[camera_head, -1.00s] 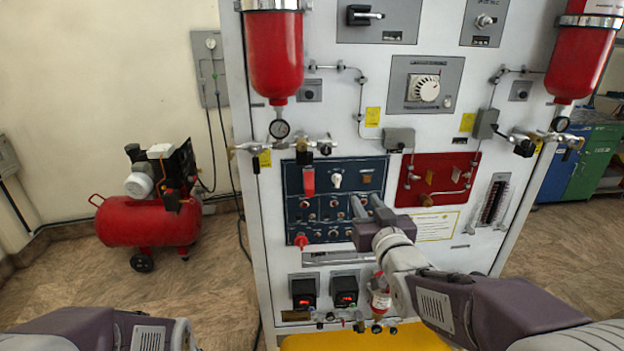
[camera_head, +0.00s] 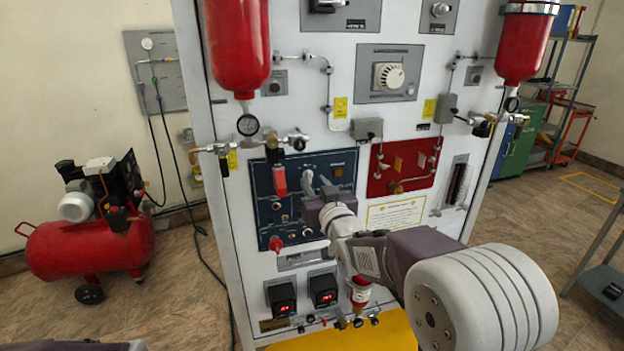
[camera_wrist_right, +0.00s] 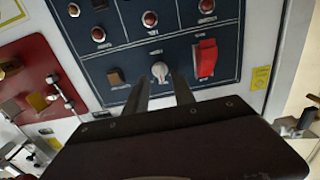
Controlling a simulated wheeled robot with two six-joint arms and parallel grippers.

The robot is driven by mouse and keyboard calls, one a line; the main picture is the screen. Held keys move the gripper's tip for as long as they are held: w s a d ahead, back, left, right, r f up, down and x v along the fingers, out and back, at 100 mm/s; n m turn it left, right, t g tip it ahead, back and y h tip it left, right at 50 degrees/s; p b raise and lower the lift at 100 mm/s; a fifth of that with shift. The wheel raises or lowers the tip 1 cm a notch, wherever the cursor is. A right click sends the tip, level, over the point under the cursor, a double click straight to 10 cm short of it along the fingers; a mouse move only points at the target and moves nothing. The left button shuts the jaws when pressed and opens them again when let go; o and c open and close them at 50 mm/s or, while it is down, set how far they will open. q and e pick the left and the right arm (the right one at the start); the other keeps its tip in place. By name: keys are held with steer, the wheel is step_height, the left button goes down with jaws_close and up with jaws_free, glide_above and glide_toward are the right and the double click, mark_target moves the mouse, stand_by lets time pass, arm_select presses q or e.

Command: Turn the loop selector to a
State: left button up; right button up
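A small white selector knob (camera_head: 308,177) sits on the dark blue panel (camera_head: 262,216), right of a red switch cover (camera_head: 280,181). The knob also shows in the right wrist view (camera_wrist_right: 159,71), where the panel appears upside down. Its label is too small to read. My right gripper (camera_head: 322,186) is open and empty in front of the panel. In the wrist view its two fingers (camera_wrist_right: 160,92) are apart and point toward the knob, one to each side of it; I cannot tell whether they touch it. My left gripper is out of view.
A large white dial (camera_head: 390,76) is higher on the cabinet. A red panel (camera_head: 383,185) with valves is to the right. Red cylinders (camera_head: 236,45) and gauges hang above. A red compressor (camera_head: 95,245) stands on the floor at left.

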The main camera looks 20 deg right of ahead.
mark_target(309, 176)
steer(key=shift+w, duration=0.7)
steer(key=shift+w+a, duration=0.1)
steer(key=shift+w, duration=0.4)
jaws_close()
